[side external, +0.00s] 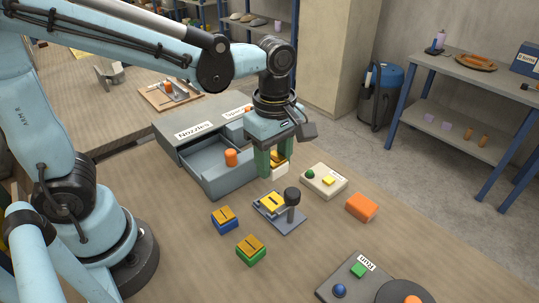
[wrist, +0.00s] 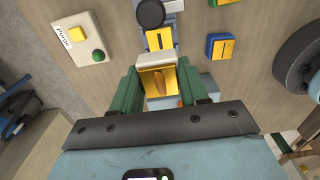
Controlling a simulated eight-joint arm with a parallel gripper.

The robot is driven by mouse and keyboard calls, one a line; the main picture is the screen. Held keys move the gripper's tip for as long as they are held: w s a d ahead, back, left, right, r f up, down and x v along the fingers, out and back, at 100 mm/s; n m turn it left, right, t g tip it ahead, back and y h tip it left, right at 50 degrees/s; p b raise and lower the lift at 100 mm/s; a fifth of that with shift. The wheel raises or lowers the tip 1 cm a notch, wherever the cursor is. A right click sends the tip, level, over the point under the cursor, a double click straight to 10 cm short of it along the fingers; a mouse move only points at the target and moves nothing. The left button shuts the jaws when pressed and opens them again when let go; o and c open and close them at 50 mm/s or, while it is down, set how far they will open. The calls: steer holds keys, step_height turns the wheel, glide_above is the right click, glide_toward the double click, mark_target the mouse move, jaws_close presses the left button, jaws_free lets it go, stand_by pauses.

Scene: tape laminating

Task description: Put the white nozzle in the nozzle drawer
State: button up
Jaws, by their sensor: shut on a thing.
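The white nozzle (side external: 281,171), with a yellow-orange top, is between the green fingers of my gripper (side external: 273,164). In the wrist view the nozzle (wrist: 155,59) shows its white side and yellow face between both fingers (wrist: 158,84). My gripper is shut on it and holds it above the table. The nozzle drawer (side external: 217,190) is pulled open from a grey cabinet under the "Nozzles" label. An orange cylinder (side external: 231,157) shows in it. My gripper is at the drawer's right side in the side view; it hides that end, and the exact gap cannot be told.
A dock with a black knob (side external: 292,195) stands just in front of my gripper. The Purge box (side external: 324,181) and an orange block (side external: 361,207) lie to the right. A blue nozzle (side external: 225,220) and a green nozzle (side external: 251,250) stand nearer. The Run panel (side external: 357,276) is front right.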

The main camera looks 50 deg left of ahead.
steer(key=r, duration=0.4)
steer(key=a+r, duration=0.1)
steer(key=r, duration=0.1)
steer(key=shift+w+r, duration=0.1)
steer(key=shift+r, duration=0.2)
steer(key=a, duration=0.8)
glide_above(215, 164)
step_height(215, 164, down, 6)
steer(key=shift+f, duration=4.35)
steer(key=shift+f, duration=0.7)
steer(key=o, duration=1.2)
